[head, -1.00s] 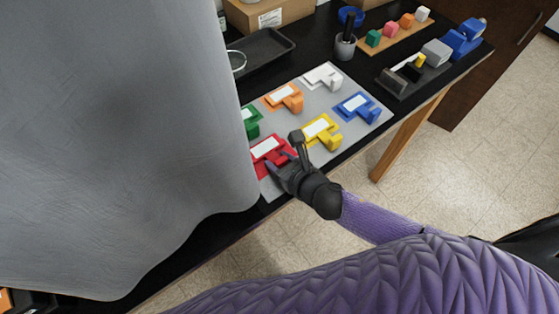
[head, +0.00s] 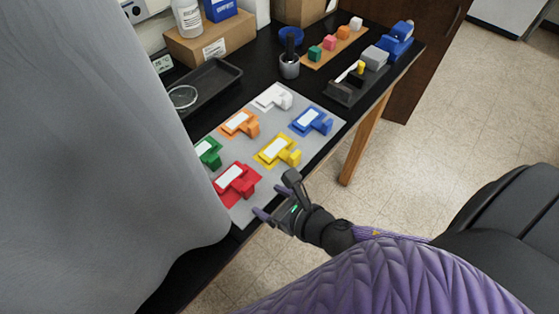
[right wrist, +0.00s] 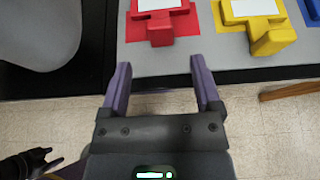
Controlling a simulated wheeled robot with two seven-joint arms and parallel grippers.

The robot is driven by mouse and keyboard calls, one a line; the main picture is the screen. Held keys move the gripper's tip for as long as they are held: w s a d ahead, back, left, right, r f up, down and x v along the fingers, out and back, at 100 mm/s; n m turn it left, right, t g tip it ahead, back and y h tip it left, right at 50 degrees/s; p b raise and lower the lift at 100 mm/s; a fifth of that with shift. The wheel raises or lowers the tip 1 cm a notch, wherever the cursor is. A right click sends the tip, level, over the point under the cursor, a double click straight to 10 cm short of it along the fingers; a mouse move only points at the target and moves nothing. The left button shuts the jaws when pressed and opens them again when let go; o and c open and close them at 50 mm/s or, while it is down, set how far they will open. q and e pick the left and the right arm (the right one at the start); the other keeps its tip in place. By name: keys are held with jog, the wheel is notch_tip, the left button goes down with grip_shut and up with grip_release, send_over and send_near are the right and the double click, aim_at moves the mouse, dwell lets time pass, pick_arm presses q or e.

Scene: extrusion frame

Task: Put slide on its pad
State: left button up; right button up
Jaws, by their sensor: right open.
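A red slide (head: 246,187) with a white label lies on its red pad (head: 222,187) at the near end of the grey mat. It also shows at the top of the right wrist view (right wrist: 160,36), with red pad visible around it. My right gripper (head: 275,196) is open and empty, just off the table's near edge and apart from the red slide. In the right wrist view, its two purple fingers (right wrist: 160,66) are spread with nothing between them. A dark hand-like shape (right wrist: 32,162), possibly my left gripper, shows low in that view; its jaws are unclear.
The grey mat (head: 240,212) also carries yellow (head: 288,157), blue (head: 322,127), orange (head: 250,128), white (head: 284,101) and green (head: 213,159) slides. A black tray (head: 205,88) stands behind. A grey curtain-like surface (head: 90,190) blocks the left side.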

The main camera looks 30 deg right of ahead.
jog(key=s+d+f+m+g+h, duration=0.3)
jog(key=s+d+f+m, duration=0.25)
jog(key=f+m, duration=0.5)
jog(key=s+d+f+m+g+h, duration=0.2)
jog(key=s+d+f+m+g, duration=0.3)
jog(key=f+m, duration=0.55)
jog(key=s+a+f+m+g, duration=0.1)
jog(key=s+a+f+m, duration=0.1)
jog(key=s+m, duration=0.5)
jog(key=s+a+f+m+g, duration=0.2)
jog(key=s+a+m, duration=0.1)
jog(key=s+m, duration=0.5)
jog(key=shift+a+f+m+y, duration=0.3)
jog(key=shift+a+f+m, duration=0.1)
jog(key=shift+m, duration=0.3)
jog(key=shift+w, duration=0.1)
